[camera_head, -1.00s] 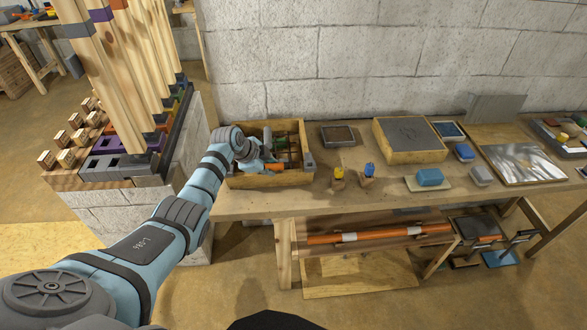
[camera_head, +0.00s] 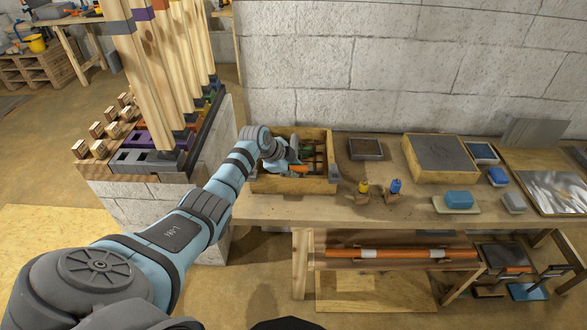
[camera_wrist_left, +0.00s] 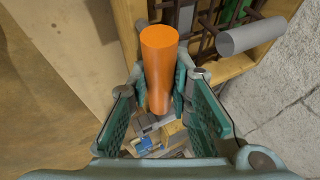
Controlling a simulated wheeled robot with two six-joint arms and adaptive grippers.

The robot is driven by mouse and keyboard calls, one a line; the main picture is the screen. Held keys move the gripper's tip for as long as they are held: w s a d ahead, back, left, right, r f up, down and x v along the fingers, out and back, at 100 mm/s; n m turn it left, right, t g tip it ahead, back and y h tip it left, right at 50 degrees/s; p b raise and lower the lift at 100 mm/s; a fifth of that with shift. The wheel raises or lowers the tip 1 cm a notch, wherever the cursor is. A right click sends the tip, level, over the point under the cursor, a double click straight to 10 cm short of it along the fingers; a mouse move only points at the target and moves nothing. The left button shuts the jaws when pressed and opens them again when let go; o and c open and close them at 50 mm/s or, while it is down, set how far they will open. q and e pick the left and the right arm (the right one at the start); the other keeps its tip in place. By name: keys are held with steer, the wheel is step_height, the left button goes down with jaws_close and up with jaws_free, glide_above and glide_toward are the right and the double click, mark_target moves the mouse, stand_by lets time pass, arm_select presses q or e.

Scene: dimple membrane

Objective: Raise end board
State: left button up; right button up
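Several tall pale wooden boards (camera_head: 145,90) stand upright at the left in the head view, their feet in dark and coloured sockets (camera_head: 150,160) on a block. Their tops are out of frame. My left gripper (camera_head: 287,163) is inside the wooden crate (camera_head: 290,186) on the bench. In the left wrist view my left gripper (camera_wrist_left: 161,80) has its green-padded fingers on both sides of an orange handle (camera_wrist_left: 159,55), tips apparently against it. The orange handle (camera_head: 299,168) also shows in the crate in the head view. My right gripper is not in view.
The bench (camera_head: 400,212) carries a dark tray (camera_head: 366,148), a wood-framed grey slab (camera_head: 440,155), a blue block (camera_head: 459,199) and two small colour-topped items. An orange tube (camera_head: 390,253) lies below. A grey cylinder (camera_wrist_left: 255,36) lies by the crate edge in the wrist view.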

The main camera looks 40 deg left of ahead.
arm_select(q)
steer(key=shift+o, duration=0.8)
steer(key=v, duration=1.2)
